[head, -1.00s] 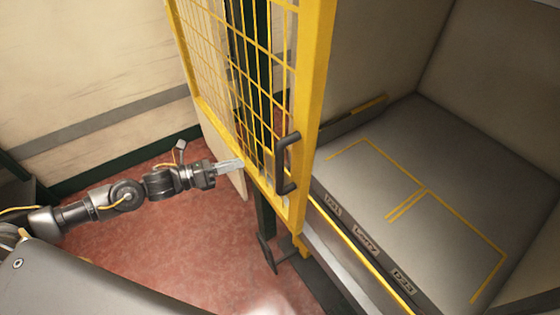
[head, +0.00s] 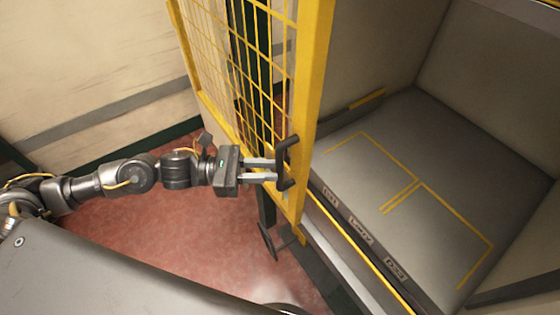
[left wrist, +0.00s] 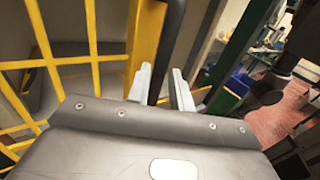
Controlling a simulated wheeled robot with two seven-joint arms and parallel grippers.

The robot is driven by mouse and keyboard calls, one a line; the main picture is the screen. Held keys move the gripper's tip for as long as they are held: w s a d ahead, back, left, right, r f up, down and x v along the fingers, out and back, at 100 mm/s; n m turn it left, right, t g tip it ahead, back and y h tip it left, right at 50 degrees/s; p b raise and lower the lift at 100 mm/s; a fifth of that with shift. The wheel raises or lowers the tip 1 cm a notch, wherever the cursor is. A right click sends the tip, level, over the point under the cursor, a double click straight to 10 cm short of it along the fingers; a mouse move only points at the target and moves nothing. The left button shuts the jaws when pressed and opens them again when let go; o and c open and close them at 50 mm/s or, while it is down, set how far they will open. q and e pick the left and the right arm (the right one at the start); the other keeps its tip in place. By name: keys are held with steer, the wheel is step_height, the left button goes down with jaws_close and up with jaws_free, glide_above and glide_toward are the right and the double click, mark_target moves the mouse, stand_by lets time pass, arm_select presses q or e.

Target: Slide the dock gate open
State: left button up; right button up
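The dock gate is a yellow-framed mesh panel (head: 313,95) in the upper middle of the head view, left of the grey dock floor. Its dark bar handle (head: 292,143) is on the yellow edge post. My left gripper (head: 271,169) reaches in from the left with its fingertips at the handle. In the left wrist view the two pale fingers (left wrist: 163,83) are apart, with the dark handle bar (left wrist: 172,42) between them. I cannot tell whether either finger touches the bar. My right gripper is not in view.
The grey dock floor (head: 375,165) with yellow markings is empty. A labelled front edge (head: 361,232) runs below it. A dark bracket (head: 270,240) stands low beside the gate. Red floor (head: 170,235) is clear below my left arm. Blue and green bins (left wrist: 235,88) show in the wrist view.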

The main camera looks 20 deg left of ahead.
mark_target(280, 170)
arm_select(q)
steer(key=shift+p+x, duration=0.55)
steer(key=shift+x, duration=1.2)
jaws_close()
